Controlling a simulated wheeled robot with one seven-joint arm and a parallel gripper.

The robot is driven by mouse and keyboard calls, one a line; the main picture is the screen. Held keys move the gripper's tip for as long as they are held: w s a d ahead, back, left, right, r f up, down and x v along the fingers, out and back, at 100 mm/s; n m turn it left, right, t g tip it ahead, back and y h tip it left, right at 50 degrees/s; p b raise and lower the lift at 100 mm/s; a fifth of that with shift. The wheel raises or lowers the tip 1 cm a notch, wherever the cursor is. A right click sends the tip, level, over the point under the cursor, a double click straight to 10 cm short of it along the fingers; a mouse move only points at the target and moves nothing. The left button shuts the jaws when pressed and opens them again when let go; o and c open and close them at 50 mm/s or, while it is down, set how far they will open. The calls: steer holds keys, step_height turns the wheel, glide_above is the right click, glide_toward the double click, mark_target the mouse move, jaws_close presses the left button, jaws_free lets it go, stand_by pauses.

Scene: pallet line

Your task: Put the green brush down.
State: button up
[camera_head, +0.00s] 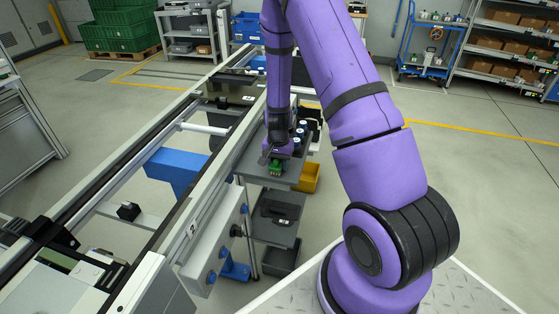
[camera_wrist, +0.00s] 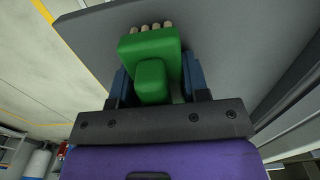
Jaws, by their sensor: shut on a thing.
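The green brush (camera_wrist: 151,52) is between the two blue fingers of my gripper (camera_wrist: 158,82) in the wrist view, with its pale bristle tufts pointing away from the gripper. In the head view the brush (camera_head: 276,167) shows as a small green block below my gripper (camera_head: 268,158), at the near end of a grey shelf (camera_head: 255,172) beside the conveyor. My gripper is shut on the brush. The grey shelf surface (camera_wrist: 95,35) lies behind the brush in the wrist view. I cannot tell whether the brush touches it.
Blue-capped items (camera_head: 298,140) stand on the shelf behind the brush. A yellow bin (camera_head: 308,178) hangs at its right. A lower shelf (camera_head: 272,232) holds a dark item. The conveyor rail (camera_head: 205,190) runs along the left. The shelf's near left part looks clear.

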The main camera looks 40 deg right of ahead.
steer(key=shift+f, duration=0.15)
steer(key=o, duration=1.2)
steer(key=shift+s+f, duration=0.1)
steer(key=shift+s, duration=0.2)
steer(key=shift+c, duration=0.2)
